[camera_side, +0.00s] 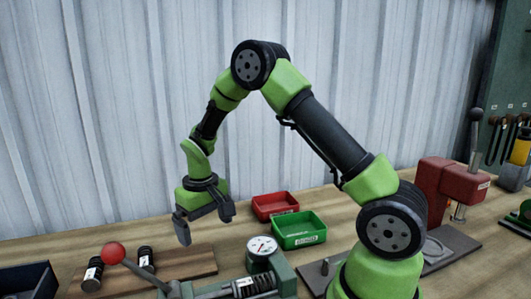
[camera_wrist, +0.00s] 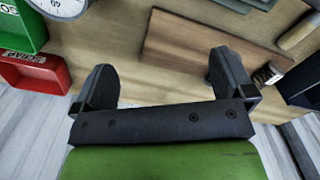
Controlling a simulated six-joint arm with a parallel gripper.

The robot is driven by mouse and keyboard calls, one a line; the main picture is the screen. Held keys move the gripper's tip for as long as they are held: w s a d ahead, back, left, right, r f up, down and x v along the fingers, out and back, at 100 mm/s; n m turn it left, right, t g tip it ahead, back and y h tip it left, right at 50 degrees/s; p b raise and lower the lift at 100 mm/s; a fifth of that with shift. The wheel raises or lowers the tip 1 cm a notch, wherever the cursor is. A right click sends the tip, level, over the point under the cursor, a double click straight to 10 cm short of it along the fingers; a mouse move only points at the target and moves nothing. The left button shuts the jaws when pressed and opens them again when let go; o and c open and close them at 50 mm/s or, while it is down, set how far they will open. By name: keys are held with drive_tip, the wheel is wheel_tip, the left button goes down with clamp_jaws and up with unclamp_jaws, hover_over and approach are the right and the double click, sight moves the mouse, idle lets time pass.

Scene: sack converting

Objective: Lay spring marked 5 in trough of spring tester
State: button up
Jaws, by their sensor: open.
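Two dark springs with pale labels, one on the left (camera_side: 93,274) and one nearer the middle (camera_side: 146,259), stand on the board. I cannot read their marks. One spring (camera_wrist: 268,74) shows beside the right finger in the wrist view. The green spring tester (camera_side: 284,275) has a round dial (camera_side: 262,247); a dark coil (camera_side: 246,288) with a pale patch shows in its front part.
A red bin (camera_side: 270,207) and a green bin (camera_side: 298,232) sit behind the tester. A red-knobbed lever (camera_side: 113,253) rises at the front left. A dark box (camera_side: 28,279) is at the left edge. A red press (camera_side: 454,183) stands at the right.

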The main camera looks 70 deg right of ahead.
drive_tip(key=w+m, duration=0.2)
drive_tip(key=m, duration=2.1)
hover_over(190, 257)
drive_tip(key=shift+m, duration=0.3)
wheel_tip(190, 257, down, 10)
drive_tip(key=shift+r, duration=0.25)
drive_tip(key=s+a+r+n+t, duration=0.1)
drive_tip(key=s+a+r+n, duration=0.2)
drive_tip(key=r, duration=0.8)
drive_tip(key=s+r+n+t, duration=0.15)
drive_tip(key=r+n, duration=0.25)
drive_tip(key=r, duration=0.8)
drive_tip(key=s+a+r+n+t+y, duration=0.1)
drive_tip(key=s+a+r+n+t, duration=0.1)
drive_tip(key=s+n, duration=0.6)
drive_tip(key=s+a+r+n+t+y, duration=0.1)
drive_tip(key=s+a+r+n, duration=0.3)
drive_tip(key=s+n, duration=0.4)
drive_tip(key=s+t, duration=0.1)
drive_tip(key=s, duration=0.4)
drive_tip(key=shift+r+t, duration=0.25)
drive_tip(key=shift+t, duration=0.1)
